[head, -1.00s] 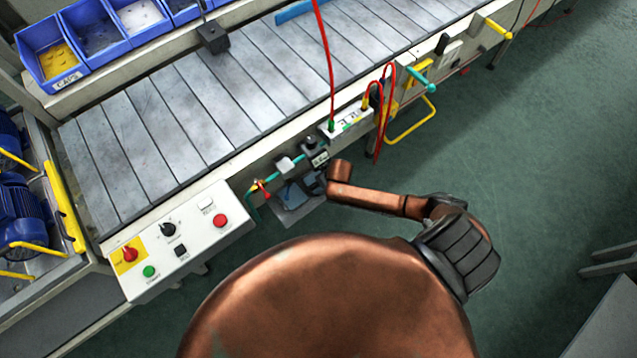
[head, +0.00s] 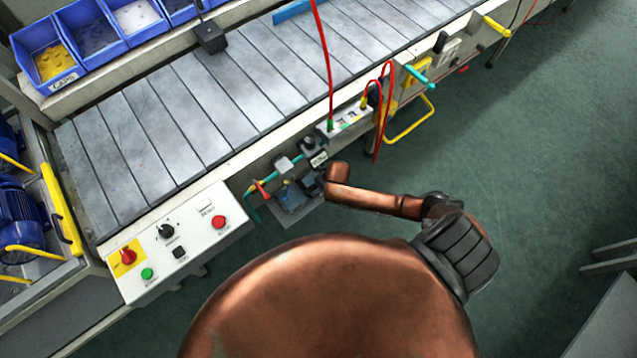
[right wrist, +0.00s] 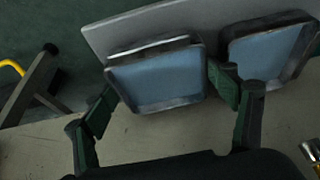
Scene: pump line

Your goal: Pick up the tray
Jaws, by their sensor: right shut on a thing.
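In the right wrist view, a tray (right wrist: 155,80) with a pale blue inside and a dark grey rim lies between the two fingers of my right gripper (right wrist: 164,84). The gripper is shut on this tray. A second, similar blue tray (right wrist: 265,52) sits just right of it, close to the right finger. In the head view, my right gripper (head: 311,183) is at the side of the conveyor, low beside a small bluish tray (head: 291,197); the detail there is small and partly hidden by my arm. My left gripper is not in view.
A control box (head: 178,243) with red and green buttons is left of my gripper. A white socket strip (head: 345,121) with red cables hangs above it, and a yellow handle (head: 411,119) juts out to the right. The green floor (head: 530,150) on the right is mostly clear.

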